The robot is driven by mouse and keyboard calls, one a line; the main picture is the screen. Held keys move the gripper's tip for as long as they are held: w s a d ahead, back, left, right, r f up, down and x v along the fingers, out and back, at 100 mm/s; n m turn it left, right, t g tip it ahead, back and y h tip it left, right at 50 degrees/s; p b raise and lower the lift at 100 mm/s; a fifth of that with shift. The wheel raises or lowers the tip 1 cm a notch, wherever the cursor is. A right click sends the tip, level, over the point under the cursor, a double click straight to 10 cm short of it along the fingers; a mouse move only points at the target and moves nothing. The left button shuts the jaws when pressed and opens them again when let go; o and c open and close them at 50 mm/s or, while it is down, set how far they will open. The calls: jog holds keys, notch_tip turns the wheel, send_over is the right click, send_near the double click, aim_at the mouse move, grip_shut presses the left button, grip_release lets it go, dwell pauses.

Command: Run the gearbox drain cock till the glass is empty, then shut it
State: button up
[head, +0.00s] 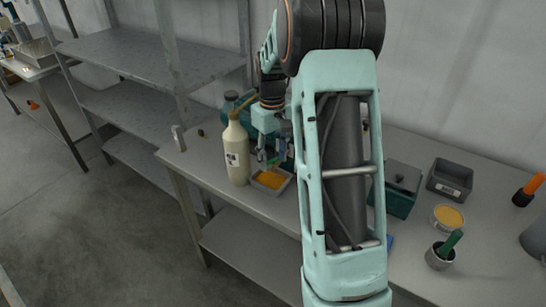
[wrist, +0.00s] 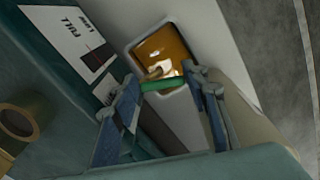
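The gearbox (head: 258,141) is a teal housing at the back of the bench, mostly hidden by my arm. In the wrist view its white level plate (wrist: 78,40) reads FULL and LOW, and a brass ring (wrist: 18,122) shows at the left; the level in the glass is not readable. My gripper (wrist: 160,83) has its fingers at both ends of the green cock handle (wrist: 162,84), seemingly touching it. A pale tray (head: 271,180) with amber oil lies below. A tan spout tip (wrist: 156,72) shows above the oil; I cannot tell whether oil is running.
A cream bottle (head: 237,152) stands just left of the tray. To the right are a teal lidded box (head: 402,190), a grey bin (head: 450,179), a yellow-filled dish (head: 448,217) and a metal cup (head: 440,256) with a green-handled tool. Grey shelving (head: 150,55) stands at the left.

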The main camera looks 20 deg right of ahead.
jog(key=shift+o, duration=0.4)
jog(key=shift+w+a+r, duration=0.25)
jog(key=shift+w+r, duration=0.05)
jog(key=shift+r, duration=0.2)
jog(key=shift+w+a+r, duration=0.2)
jog(key=shift+w+r, duration=0.05)
jog(key=shift+r, duration=0.2)
notch_tip(320, 180, up, 6)
jog(key=s, duration=0.1)
jog(key=shift+d+r, duration=0.15)
jog(key=shift+d, duration=0.25)
